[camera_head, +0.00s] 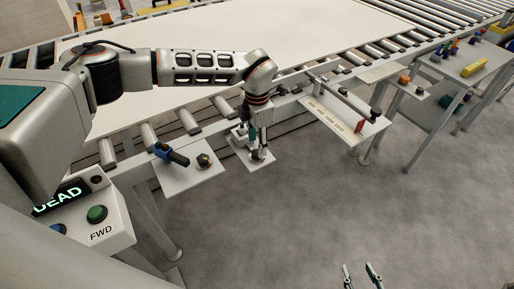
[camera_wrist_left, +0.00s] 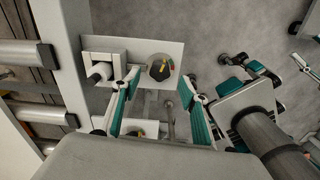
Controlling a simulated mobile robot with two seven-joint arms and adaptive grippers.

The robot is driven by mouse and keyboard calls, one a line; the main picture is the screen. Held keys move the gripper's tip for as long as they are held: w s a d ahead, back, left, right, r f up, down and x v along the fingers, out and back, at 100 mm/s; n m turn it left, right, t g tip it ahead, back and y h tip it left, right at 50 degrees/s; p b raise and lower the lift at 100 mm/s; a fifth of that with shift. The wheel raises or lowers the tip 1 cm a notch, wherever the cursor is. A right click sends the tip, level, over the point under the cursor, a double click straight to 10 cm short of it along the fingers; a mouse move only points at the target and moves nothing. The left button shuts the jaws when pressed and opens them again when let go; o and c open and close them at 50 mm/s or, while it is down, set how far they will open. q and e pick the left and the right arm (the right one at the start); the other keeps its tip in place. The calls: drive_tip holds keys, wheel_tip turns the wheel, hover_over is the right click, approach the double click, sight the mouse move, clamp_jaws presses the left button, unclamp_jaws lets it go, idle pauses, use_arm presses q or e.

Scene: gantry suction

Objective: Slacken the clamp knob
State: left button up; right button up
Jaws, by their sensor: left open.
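I cannot tell the gap in height. In the head view my left gripper (camera_head: 257,153) points down over the small plate and mostly hides the knob. My right gripper (camera_head: 360,277) shows two separated fingertips at the bottom edge, open and empty.
A white block with a rod (camera_wrist_left: 98,71) stands close left of the knob. A neighbouring shelf (camera_head: 188,178) carries a blue-handled lever (camera_head: 171,155) and a dark knob (camera_head: 203,160). A panel (camera_head: 98,228) reads DEAD and FWD. Conveyor rollers (camera_head: 187,121) run behind; grey floor in front is clear.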

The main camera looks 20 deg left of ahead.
sight(257, 152)
use_arm(q)
wheel_tip(257, 152, up, 9)
drive_tip(key=shift+f, duration=0.2)
drive_tip(key=shift+f, duration=0.1)
use_arm(e)
drive_tip(key=shift+o, duration=0.5)
